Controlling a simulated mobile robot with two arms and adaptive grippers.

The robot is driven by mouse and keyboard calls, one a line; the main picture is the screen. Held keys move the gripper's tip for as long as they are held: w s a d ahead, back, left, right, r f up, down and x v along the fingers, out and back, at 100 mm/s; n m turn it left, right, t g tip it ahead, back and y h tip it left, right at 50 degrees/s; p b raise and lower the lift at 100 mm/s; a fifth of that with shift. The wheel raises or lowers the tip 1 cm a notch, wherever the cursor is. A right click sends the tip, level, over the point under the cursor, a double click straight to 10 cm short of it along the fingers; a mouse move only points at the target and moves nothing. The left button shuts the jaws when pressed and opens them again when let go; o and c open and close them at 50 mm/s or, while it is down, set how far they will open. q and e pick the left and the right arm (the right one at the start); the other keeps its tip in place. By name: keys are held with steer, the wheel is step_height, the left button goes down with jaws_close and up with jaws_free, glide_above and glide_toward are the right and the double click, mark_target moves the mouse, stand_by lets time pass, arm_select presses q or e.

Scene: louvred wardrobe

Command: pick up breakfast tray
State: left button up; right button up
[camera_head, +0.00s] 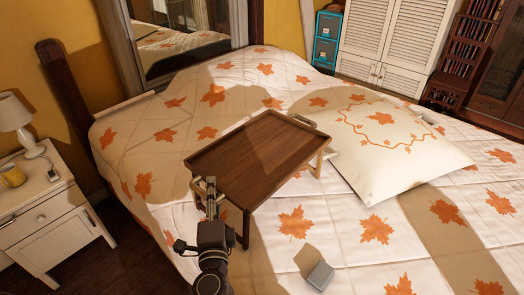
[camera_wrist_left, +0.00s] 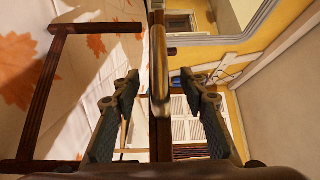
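The breakfast tray (camera_head: 262,158) is brown wood with folding-style legs and a pale handle at each short end. It stands level and empty over the maple-leaf bedspread. My left gripper (camera_head: 211,187) is at the tray's near-left handle in the head view. In the left wrist view the handle (camera_wrist_left: 160,70) lies between the two spread fingers of the left gripper (camera_wrist_left: 158,115), with gaps visible on both sides. The tray's leg frame (camera_wrist_left: 40,100) shows at the left there. The far handle (camera_head: 302,121) is free. My right gripper is not in view.
A white pillow (camera_head: 385,150) lies close to the tray's right side. A small grey box (camera_head: 320,276) lies on the bed (camera_head: 295,222) in front. A white nightstand (camera_head: 62,235) with a lamp (camera_head: 18,118) and yellow mug (camera_head: 13,175) stands left. The louvred wardrobe (camera_head: 395,40) is behind.

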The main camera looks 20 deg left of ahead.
arm_select(q)
steer(key=x, duration=0.3)
steer(key=shift+a+f+p, duration=0.1)
steer(key=shift+f+p, duration=0.05)
steer(key=shift+p, duration=0.15)
steer(key=shift+c, duration=0.3)
jaws_close()
